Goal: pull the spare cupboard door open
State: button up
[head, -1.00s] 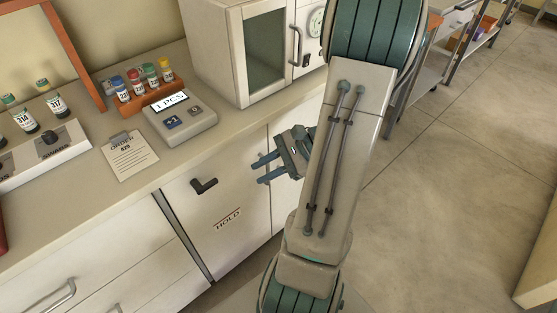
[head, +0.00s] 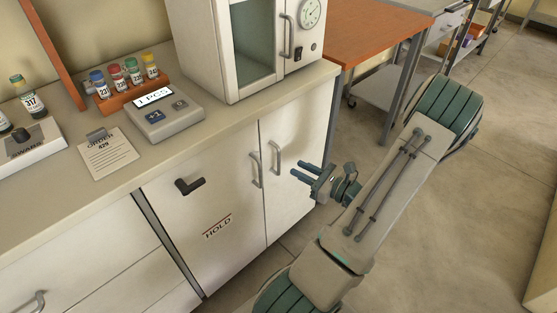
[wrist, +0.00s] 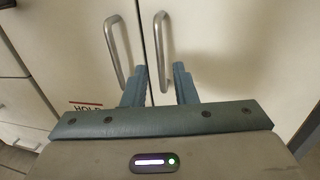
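The cupboard under the counter has two white doors, a left door (head: 190,225) and a right door (head: 300,165), both closed. The left door has a black lever, a HOLD label (head: 218,228) and a bar handle (head: 256,170). The right door has a bar handle (head: 276,157); no label naming either door spare is visible. My gripper (head: 300,172) is open and empty, just right of the right door's handle in the head view and apart from it. In the wrist view, the right handle (wrist: 159,45) appears between my open fingers (wrist: 159,68), the left handle (wrist: 115,52) left of them.
On the counter are an incubator (head: 250,50), a scale-like device (head: 165,118), a rack of vials (head: 130,92) and an order clipboard (head: 108,155). Drawers (head: 90,265) lie left of the cupboard. An orange-topped table (head: 370,30) stands beyond it. The floor to the right is clear.

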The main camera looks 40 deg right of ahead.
send_over(279, 172)
jog(key=shift+w+d+b, duration=0.15)
jog(key=shift+w+b, duration=0.15)
jog(key=shift+b, duration=0.1)
grip_shut()
